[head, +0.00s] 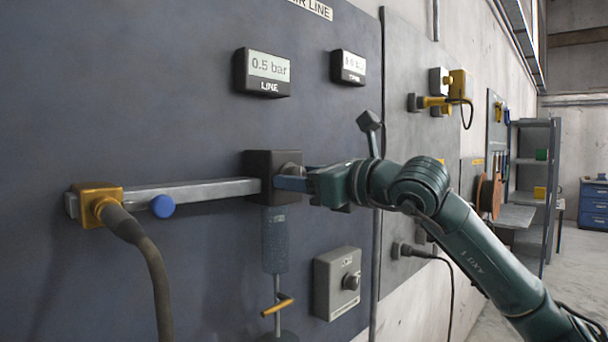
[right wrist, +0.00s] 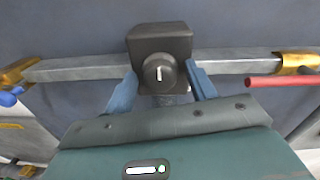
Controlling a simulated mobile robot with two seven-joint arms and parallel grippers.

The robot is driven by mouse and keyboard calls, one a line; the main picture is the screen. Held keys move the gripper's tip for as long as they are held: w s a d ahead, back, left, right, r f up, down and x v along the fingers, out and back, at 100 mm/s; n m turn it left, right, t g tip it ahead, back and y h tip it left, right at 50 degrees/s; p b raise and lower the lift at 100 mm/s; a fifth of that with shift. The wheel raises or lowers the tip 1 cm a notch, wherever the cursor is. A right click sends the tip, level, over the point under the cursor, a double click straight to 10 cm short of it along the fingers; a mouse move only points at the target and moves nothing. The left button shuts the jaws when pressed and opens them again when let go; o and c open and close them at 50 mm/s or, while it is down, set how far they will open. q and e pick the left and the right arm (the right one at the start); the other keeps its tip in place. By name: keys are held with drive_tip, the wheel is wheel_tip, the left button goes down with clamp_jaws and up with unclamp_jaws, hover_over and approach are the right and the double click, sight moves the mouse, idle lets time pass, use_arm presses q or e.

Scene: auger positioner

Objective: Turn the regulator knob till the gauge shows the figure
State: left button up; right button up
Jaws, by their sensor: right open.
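The regulator is a dark block (head: 258,168) on the grey wall panel, with a round dark knob (head: 291,160) facing out. In the right wrist view the knob (right wrist: 152,82) shows a white mark pointing nearly straight up. The LINE gauge (head: 268,68) reads 0.5 bar. A second display (head: 350,67) to its right is too small and angled to read surely. My right gripper (head: 290,180) is at the knob, open, its blue fingers on either side of it. In the right wrist view gaps show between fingers and knob. My left gripper is out of view.
A metal pipe (head: 195,191) runs left from the regulator to a yellow fitting (head: 98,193) with a dark hose; a blue knob (head: 163,207) sits on it. Below are a filter bowl (head: 274,238) and a grey box with knob (head: 337,283). A red rod (right wrist: 285,80) is at the right.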

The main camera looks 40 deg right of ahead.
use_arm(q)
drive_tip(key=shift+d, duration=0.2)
use_arm(e)
drive_tip(key=c, duration=0.8)
drive_tip(key=shift+m, duration=0.4)
use_arm(q)
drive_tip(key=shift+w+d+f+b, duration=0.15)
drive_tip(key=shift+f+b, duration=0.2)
drive_tip(key=shift+b, duration=0.55)
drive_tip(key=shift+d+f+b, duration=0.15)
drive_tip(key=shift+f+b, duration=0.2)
drive_tip(key=shift+b, duration=0.5)
use_arm(e)
drive_tip(key=shift+f+m, duration=0.1)
drive_tip(key=shift+m, duration=7)
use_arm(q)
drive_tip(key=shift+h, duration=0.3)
use_arm(e)
drive_tip(key=shift+t+h, duration=0.3)
drive_tip(key=o, duration=0.8)
drive_tip(key=shift+s, duration=0.1)
